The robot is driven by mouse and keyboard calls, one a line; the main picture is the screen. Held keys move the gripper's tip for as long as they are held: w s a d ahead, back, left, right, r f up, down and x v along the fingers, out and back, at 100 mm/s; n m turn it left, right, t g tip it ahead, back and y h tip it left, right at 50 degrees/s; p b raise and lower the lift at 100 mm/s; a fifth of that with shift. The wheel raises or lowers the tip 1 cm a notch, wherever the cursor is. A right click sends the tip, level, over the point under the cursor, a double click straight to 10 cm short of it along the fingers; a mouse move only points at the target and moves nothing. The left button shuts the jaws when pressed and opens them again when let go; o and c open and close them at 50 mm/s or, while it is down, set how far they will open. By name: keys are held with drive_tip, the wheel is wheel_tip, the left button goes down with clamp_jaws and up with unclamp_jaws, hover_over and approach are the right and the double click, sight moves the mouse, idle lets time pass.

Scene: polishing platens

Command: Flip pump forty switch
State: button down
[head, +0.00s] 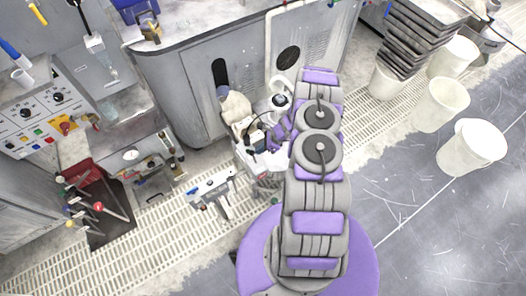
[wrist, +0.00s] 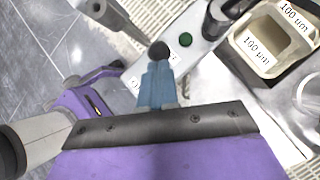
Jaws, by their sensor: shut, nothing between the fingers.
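My gripper (wrist: 165,124) shows in the wrist view as a purple body with a dark metal edge; it is shut and empty. In the head view my gripper (head: 281,130) is beside a small white unit (head: 256,160) in front of the grey cabinet; contact cannot be told.
Trays marked "100 um" (wrist: 234,49) lie at the upper right of the wrist view. In the head view the grey cabinet (head: 178,95) stands behind, a control panel (head: 40,112) at left, white buckets (head: 470,148) at right.

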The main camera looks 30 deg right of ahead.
drive_tip(key=shift+w+f, duration=0.1)
drive_tip(key=shift+w, duration=0.6)
drive_tip(key=shift+s, duration=0.1)
